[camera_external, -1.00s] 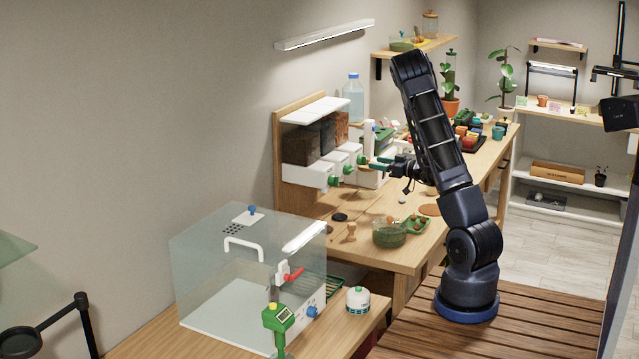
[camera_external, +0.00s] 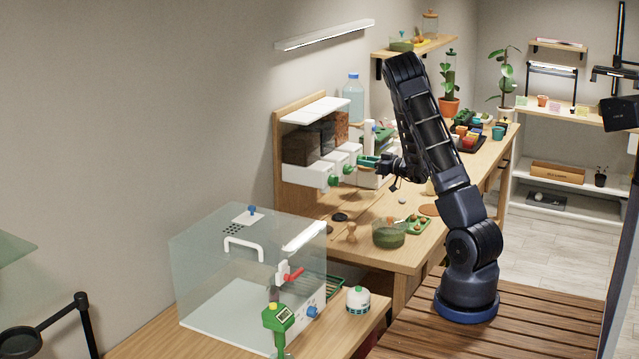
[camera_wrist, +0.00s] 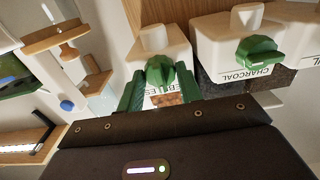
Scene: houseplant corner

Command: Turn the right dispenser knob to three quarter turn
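The dispenser unit stands against the wall in the external view, with white spouts and green knobs. In the wrist view, the right dispenser's green knob (camera_wrist: 160,73) sits on a white housing (camera_wrist: 160,38) whose label is partly covered and seems to read PEBBLES. My gripper (camera_wrist: 161,88) has its green fingers apart, one on each side of this knob. A small gap seems to show at each side; contact is not clear. In the external view, my gripper (camera_external: 365,163) is at the right-hand knob and largely hides it.
The charcoal dispenser's green knob (camera_wrist: 258,52) is beside it in the wrist view. Another green knob (camera_external: 333,181) is at the left spout. A water bottle (camera_external: 353,98) stands behind. A green bowl (camera_external: 389,234) and a wooden stamp-like piece (camera_external: 351,231) are on the bench below.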

